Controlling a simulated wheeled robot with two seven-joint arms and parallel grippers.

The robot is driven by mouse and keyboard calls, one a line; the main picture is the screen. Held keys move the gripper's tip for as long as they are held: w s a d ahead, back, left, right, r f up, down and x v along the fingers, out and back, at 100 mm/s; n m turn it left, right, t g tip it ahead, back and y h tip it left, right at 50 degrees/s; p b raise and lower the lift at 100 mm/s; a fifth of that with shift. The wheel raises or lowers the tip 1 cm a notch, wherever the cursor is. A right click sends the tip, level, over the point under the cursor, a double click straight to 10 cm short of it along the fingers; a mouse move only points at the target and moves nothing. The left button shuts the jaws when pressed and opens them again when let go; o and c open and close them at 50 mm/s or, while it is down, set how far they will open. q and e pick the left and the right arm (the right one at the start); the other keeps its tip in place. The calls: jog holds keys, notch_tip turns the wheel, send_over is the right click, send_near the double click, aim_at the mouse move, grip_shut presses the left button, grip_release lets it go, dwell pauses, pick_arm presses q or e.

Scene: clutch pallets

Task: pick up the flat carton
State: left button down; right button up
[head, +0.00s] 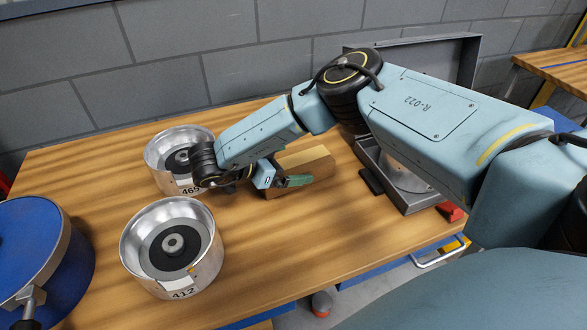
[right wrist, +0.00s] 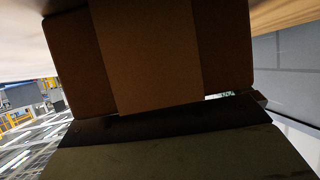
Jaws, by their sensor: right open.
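The flat carton (head: 312,158) is a brown box lying on the wooden table, partly hidden behind my right gripper in the head view. In the right wrist view the carton (right wrist: 150,55) fills the upper middle, very close, with a lighter band across its brown face. My right gripper (head: 281,181) is open at the carton's near left side. I cannot tell whether its fingers touch the carton. A dark, greenish part of the gripper fills the bottom of the wrist view. My left gripper is not in view.
A grey open-lid case (head: 408,198) stands at right. A blue drum (head: 35,250) is at far left. The table's (head: 290,240) front middle is clear.

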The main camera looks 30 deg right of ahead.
jog(key=c, duration=1)
jog(key=shift+r, duration=0.1)
